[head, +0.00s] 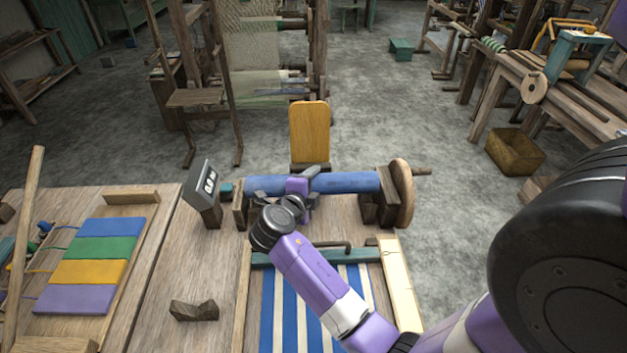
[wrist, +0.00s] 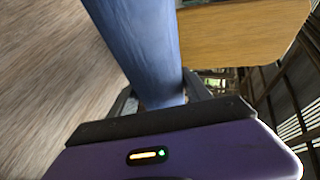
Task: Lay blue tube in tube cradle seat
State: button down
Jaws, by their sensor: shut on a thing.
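The blue tube (head: 347,183) lies level across the far end of the bench in the head view. My gripper (head: 304,190) is shut on it near its middle, reaching from the near side. In the wrist view the tube (wrist: 140,45) runs up from between my fingers (wrist: 165,98). The tube's ends are at a left wooden support (head: 240,212) and a right wooden support (head: 378,210). I cannot tell whether it rests fully in them. A separate notched wooden block (head: 194,311) sits empty on the bench; I cannot tell which piece is the named cradle seat.
A round wooden disc (head: 402,193) with a crank handle stands at the right end. A small display (head: 203,184) is at the left. An upright yellow board (head: 310,132) stands behind the tube. Striped cloth (head: 285,312) lies nearer. Colored panels (head: 93,272) are at the left.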

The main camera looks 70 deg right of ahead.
jog(key=shift+f+b, duration=1.8)
jog(key=shift+b, duration=0.35)
jog(key=shift+c, duration=2)
grip_release()
jog(key=b+v, duration=0.1)
jog(key=v, duration=0.6)
jog(key=shift+a, duration=0.4)
jog(key=shift+a+r, duration=0.1)
